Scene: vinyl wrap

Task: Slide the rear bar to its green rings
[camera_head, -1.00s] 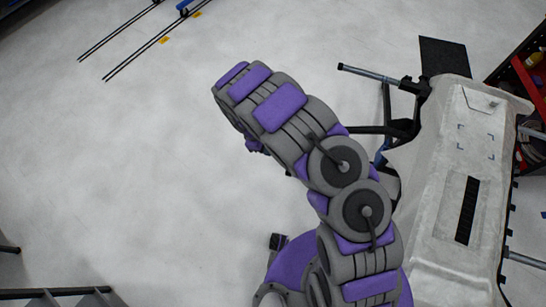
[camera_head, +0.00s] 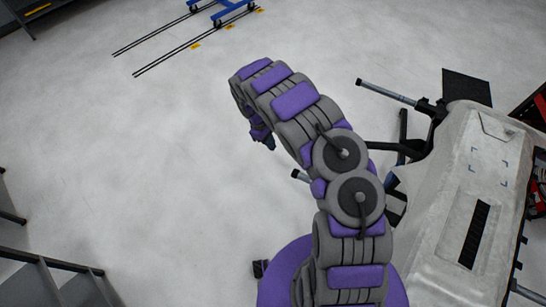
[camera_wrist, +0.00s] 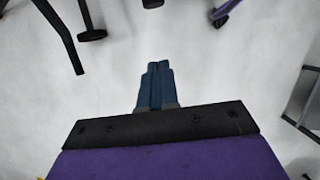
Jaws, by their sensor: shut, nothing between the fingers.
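A grey-white moulded panel (camera_head: 455,180) lies on a dark stand at the right in the head view. A silver bar (camera_head: 386,92) with a dark end sticks out to the left from the stand's far end. I cannot tell which bar is the rear one, and no green rings show. My gripper (camera_head: 269,142) hangs below the bent arm, over open floor and apart from the bars. In the wrist view its blue fingers (camera_wrist: 157,75) are together and empty.
A blue wheeled cart (camera_head: 222,12) stands on dark floor rails at the top. Dark metal frames (camera_head: 60,265) stand at the lower left. A red shelf or cart edge (camera_head: 538,110) is at the right. The pale floor left of my arm is clear.

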